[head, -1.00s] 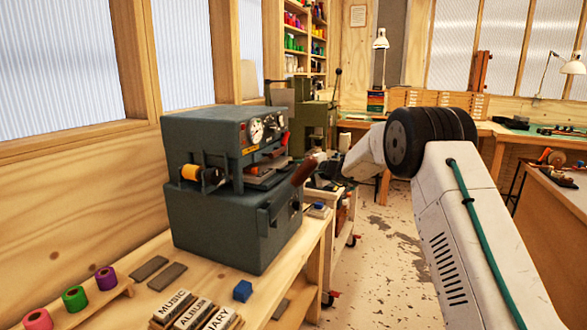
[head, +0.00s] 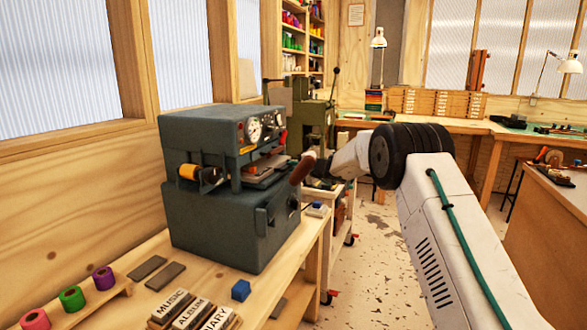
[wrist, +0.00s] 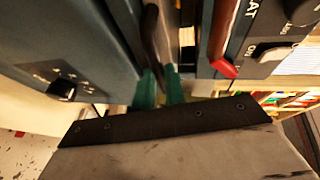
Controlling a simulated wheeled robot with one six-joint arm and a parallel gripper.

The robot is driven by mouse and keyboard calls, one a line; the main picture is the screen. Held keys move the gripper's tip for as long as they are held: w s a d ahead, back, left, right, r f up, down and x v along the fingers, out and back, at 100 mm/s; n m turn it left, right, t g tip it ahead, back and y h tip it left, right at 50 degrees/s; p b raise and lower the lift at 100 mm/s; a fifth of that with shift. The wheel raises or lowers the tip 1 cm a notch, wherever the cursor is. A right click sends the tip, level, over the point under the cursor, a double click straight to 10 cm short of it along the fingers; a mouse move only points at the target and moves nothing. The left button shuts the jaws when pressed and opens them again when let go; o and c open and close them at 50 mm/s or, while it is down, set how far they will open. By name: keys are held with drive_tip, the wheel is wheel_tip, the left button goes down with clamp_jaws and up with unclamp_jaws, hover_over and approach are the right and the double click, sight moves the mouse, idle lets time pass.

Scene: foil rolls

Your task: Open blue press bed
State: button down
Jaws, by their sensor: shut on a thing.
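The blue-grey press (head: 220,225) stands on the wooden bench at the left, with a gauge and a red-tipped control on its upper front. Its bed (head: 272,174) shows as a flat plate in the gap between the upper and lower housings. A brown grip (head: 303,168) sticks out at the front right of the press. In the wrist view, my gripper's green fingertips (wrist: 159,92) are shut on a dark handle (wrist: 151,38) in front of the gap between the housings. In the head view the fingers are too small and partly hidden to make out.
Foil rolls (head: 72,298) and type blocks (head: 190,312) lie on the front of the bench, with a small blue block (head: 241,290). A green machine (head: 305,110) and a white cart (head: 340,205) stand behind. The floor at centre is clear.

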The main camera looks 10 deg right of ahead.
drive_tip(key=s+d, duration=1.2)
drive_tip(key=d, duration=0.5)
drive_tip(key=shift+s+d, duration=0.15)
drive_tip(key=shift+s, duration=0.2)
drive_tip(key=c, duration=1.5)
unclamp_jaws()
drive_tip(key=shift+o, duration=0.2)
drive_tip(key=v, duration=0.7)
drive_tip(key=shift+s+d, duration=0.15)
drive_tip(key=shift+s, duration=0.15)
